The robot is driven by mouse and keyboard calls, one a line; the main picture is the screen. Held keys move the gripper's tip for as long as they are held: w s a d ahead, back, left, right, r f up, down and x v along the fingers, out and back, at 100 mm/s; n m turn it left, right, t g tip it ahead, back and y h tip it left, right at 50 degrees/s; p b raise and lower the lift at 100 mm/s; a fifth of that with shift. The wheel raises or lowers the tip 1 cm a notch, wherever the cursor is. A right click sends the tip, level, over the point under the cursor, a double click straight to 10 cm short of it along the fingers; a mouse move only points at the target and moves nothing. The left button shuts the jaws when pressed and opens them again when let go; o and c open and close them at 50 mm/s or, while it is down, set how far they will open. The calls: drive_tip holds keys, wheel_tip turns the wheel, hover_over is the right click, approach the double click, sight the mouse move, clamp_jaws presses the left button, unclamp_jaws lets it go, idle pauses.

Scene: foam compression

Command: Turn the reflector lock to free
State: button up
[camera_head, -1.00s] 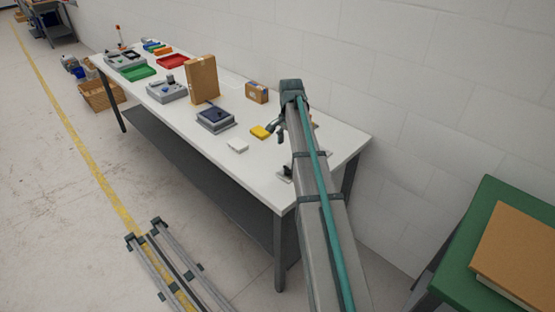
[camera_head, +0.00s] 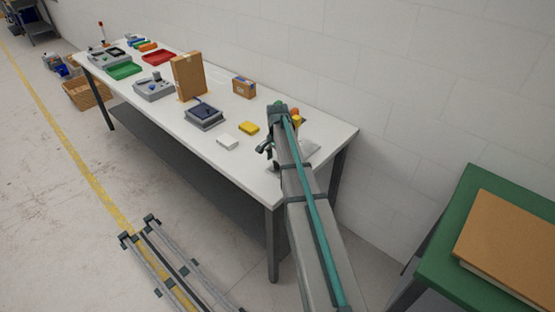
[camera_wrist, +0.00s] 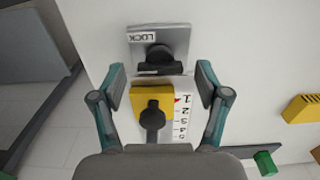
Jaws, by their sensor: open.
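My gripper (camera_wrist: 160,80) is open, one finger on each side of the yellow block's upper end and the dark bar, with visible gaps. In the head view my arm hides most of this fixture.
The white table (camera_head: 252,165) holds a yellow block (camera_head: 249,128), a white block (camera_head: 227,142), a dark-topped grey device (camera_head: 204,117) and a cardboard box (camera_head: 244,87). A green-topped stand (camera_head: 448,250) is at the right.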

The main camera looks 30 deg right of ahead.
drive_tip(key=shift+f, duration=0.1)
drive_tip(key=shift+c, duration=0.3)
drive_tip(key=c, duration=1.1)
drive_tip(key=shift+n, duration=0.5)
drive_tip(key=n+b, duration=0.1)
drive_tip(key=n, duration=0.2)
drive_tip(key=shift+n, duration=0.4)
drive_tip(key=n+b, duration=0.1)
drive_tip(key=n, duration=0.3)
drive_tip(key=n+b, duration=0.1)
drive_tip(key=n, duration=0.8)
